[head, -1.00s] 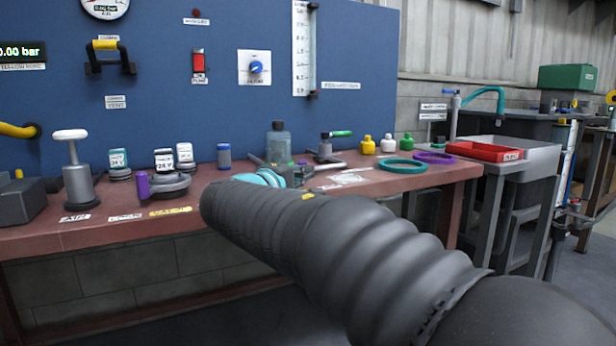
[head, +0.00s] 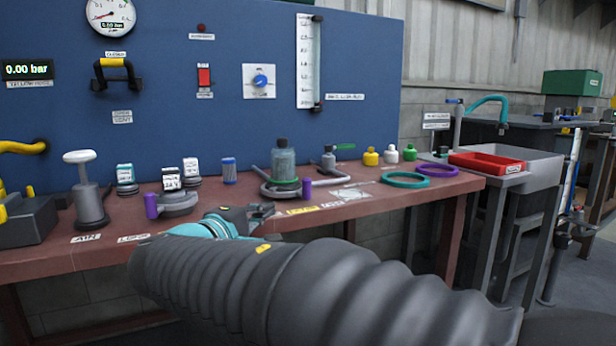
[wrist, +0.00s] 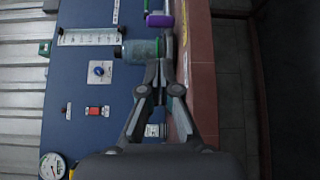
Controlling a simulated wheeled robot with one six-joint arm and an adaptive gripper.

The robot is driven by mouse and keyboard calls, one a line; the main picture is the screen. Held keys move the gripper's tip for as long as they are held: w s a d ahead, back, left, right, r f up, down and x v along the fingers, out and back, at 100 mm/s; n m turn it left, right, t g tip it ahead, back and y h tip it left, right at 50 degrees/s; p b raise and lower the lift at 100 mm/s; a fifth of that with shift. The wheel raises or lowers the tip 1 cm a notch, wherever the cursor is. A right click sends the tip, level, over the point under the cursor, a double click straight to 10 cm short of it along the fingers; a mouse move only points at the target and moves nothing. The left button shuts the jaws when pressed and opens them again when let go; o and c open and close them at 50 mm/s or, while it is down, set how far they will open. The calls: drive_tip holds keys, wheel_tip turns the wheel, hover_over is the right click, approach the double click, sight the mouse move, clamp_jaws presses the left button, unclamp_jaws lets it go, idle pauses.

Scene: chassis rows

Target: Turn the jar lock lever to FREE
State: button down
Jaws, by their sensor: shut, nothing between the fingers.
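A greenish clear jar (head: 284,168) with a dark cap stands upright in a round grey holder on the bench. A purple-knobbed lever (head: 307,187) sits at the holder's right front side. In the sideways wrist view, the jar (wrist: 140,49) and the purple knob (wrist: 160,20) lie beyond my fingertips. My gripper (head: 268,210) is shut and empty, left of and in front of the jar holder, apart from the lever. The wrist view shows its fingers (wrist: 161,68) together, overlapping the jar's edge. The lettering on the labels by the holder is too small to read.
A second round grey base with a purple knob (head: 151,206) stands left of my gripper. A grey plunger stand (head: 88,195) is farther left. Green (head: 405,180) and purple (head: 437,170) rings lie to the right. The blue panel (head: 230,130) rises behind.

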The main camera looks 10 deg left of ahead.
drive_tip(key=a, duration=0.2)
drive_tip(key=m+h, duration=0.2)
approach(305, 187)
drive_tip(key=x, duration=0.7)
drive_tip(key=shift+w+d+r, duration=0.1)
drive_tip(key=shift+w+d+f+b, duration=0.25)
drive_tip(key=shift+w+d+b, duration=0.35)
drive_tip(key=shift+d+b, duration=0.4)
drive_tip(key=shift+w+d+r+b, duration=0.1)
drive_tip(key=shift+w+d+b, duration=0.1)
drive_tip(key=shift+b, duration=0.1)
drive_tip(key=shift+r, duration=0.2)
